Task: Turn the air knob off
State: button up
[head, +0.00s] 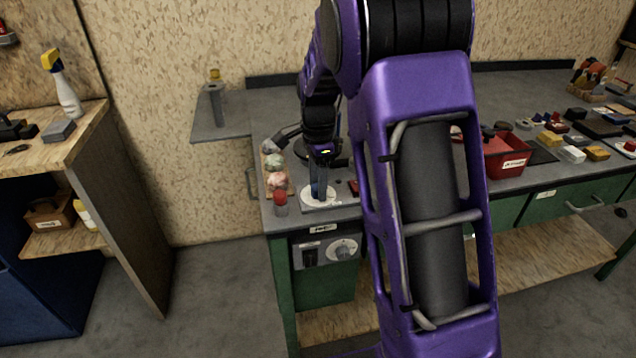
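A pale round knob (344,250) sits on a grey control panel (325,262) on the front of the workbench, left of my arm. A smaller dark control (309,254) is to its left on the same panel. A small label (324,229) above them is too small to read surely. Which way the knob is set is not clear. My gripper (320,194) points down over a white disc (318,203) on the bench top, above and behind the panel. The knob is apart from it. Its fingers are too small to tell their opening.
A red-capped jar (281,203) and a clear container of coloured balls (275,171) stand left of my gripper. A red bin (505,158) and several small items are at right. A wooden shelf unit (105,190) stands at far left. Floor between is clear.

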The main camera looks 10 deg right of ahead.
grip_shut()
jog(key=n+p, duration=0.2)
jog(key=n, duration=0.3)
jog(key=shift+r, duration=0.1)
jog(key=n+p, duration=0.1)
jog(key=n, duration=0.4)
jog(key=shift+p, duration=0.4)
jog(key=n+p, duration=0.1)
jog(key=n, duration=0.6)
jog(key=shift+d+n+p, duration=0.1)
jog(key=shift+n+p, duration=0.25)
jog(key=shift+n, duration=0.05)
jog(key=n+p, duration=0.1)
jog(key=n, duration=0.5)
jog(key=shift+p, duration=0.3)
